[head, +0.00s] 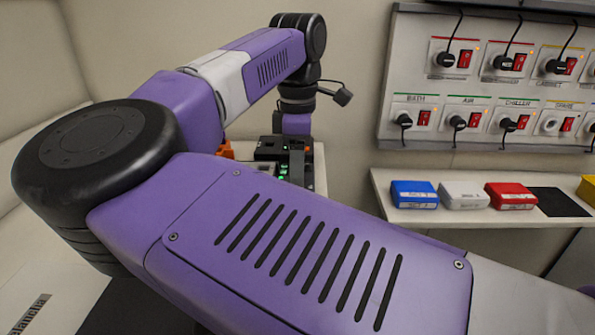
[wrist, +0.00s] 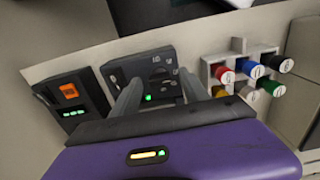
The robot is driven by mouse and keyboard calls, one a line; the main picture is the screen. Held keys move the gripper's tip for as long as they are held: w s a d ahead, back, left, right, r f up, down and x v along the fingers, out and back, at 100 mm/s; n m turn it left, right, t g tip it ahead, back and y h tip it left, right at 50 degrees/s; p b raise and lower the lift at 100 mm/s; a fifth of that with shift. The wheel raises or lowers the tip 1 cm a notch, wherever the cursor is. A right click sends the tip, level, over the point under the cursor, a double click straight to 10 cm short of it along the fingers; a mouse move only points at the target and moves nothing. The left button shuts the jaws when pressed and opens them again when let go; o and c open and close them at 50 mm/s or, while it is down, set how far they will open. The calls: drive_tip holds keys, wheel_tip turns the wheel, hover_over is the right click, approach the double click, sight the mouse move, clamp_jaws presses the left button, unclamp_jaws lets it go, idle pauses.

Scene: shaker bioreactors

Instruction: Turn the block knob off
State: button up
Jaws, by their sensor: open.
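A dark block device (wrist: 152,64) with pale panel markings and a small lit green light stands on a pale bench in the wrist view. My gripper (wrist: 158,88) reaches over it with its two grey fingers apart, one on each side of the green light. Nothing shows held between the fingers. I cannot make out the knob clearly or tell whether the fingers touch it. In the head view dark equipment (head: 272,152) with green lights shows beyond my arm; my fingertips are hidden there.
A second dark unit (wrist: 74,100) with an orange switch and green display stands left of the block device. A white rack (wrist: 240,68) of coloured caps stands to the right. A wall panel (head: 480,85) of plugs and red switches hangs above a shelf (head: 415,212) with coloured boxes.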

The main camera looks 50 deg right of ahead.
drive_tip(key=shift+f, duration=0.1)
clamp_jaws()
idle(0.4)
drive_tip(key=n, duration=0.4)
drive_tip(key=shift+n, duration=0.4)
drive_tip(key=n, duration=0.4)
drive_tip(key=shift+n, duration=0.3)
drive_tip(key=n+b, duration=0.1)
drive_tip(key=n, duration=0.3)
drive_tip(key=shift+n, duration=2.2)
